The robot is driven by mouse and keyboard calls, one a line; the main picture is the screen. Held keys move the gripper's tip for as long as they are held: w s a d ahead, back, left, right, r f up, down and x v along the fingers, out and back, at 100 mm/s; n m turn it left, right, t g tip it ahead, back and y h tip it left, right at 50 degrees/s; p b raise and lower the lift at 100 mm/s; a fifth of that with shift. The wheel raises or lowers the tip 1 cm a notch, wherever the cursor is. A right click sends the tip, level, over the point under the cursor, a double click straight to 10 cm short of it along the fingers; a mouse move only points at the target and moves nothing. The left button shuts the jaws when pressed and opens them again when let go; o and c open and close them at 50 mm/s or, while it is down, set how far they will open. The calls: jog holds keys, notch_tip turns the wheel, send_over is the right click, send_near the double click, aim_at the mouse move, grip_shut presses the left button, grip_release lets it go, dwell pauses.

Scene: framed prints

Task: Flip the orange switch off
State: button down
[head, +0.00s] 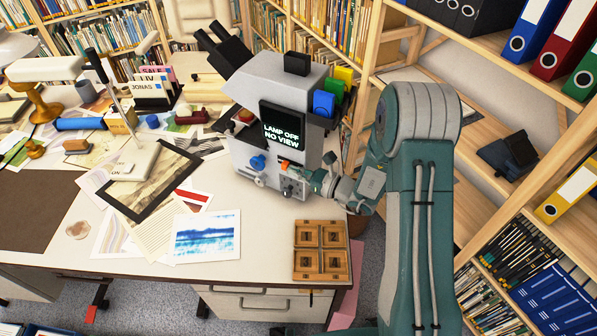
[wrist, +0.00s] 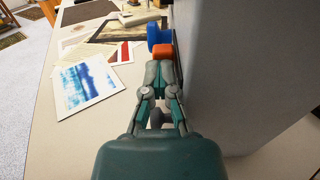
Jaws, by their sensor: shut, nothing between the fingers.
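The orange switch (head: 285,164) is on the lower front of a grey microscope-like machine (head: 262,140). In the wrist view the orange switch (wrist: 163,51) shows just beyond my fingertips; I cannot tell whether they touch it. The machine's screen (head: 283,130) reads "LAMP OFF NO VIEW". My gripper (head: 308,174) is at the machine's right front corner, beside the switch. It also shows in the wrist view (wrist: 161,68), with its fingers together and nothing between them.
A blue knob (head: 257,162) sits left of the switch, and small knobs (head: 290,190) lie below it. A wooden tray (head: 321,250) and prints (head: 206,236) lie on the desk in front. Shelves with binders stand at the right.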

jog(key=v, duration=0.7)
jog(key=shift+s+d, duration=0.2)
jog(key=shift+d, duration=0.15)
jog(key=shift+f, duration=0.1)
jog(key=s+a+r+n+g+h, duration=0.2)
jog(key=s+a+r+n+g, duration=0.1)
jog(key=s+r+n+g, duration=0.3)
jog(key=s+a+r+n+g+h, duration=0.1)
jog(key=s+a+r+n+g, duration=0.25)
jog(key=s+r+n, duration=0.35)
jog(key=s+d+r+n+t+h, duration=0.5)
jog(key=s+d+r+n+h, duration=0.3)
jog(key=s+d+n+h, duration=0.2)
jog(key=shift+d+r+n+h, duration=0.2)
jog(key=shift+d+n+h, duration=0.5)
jog(key=shift+h, duration=0.4)
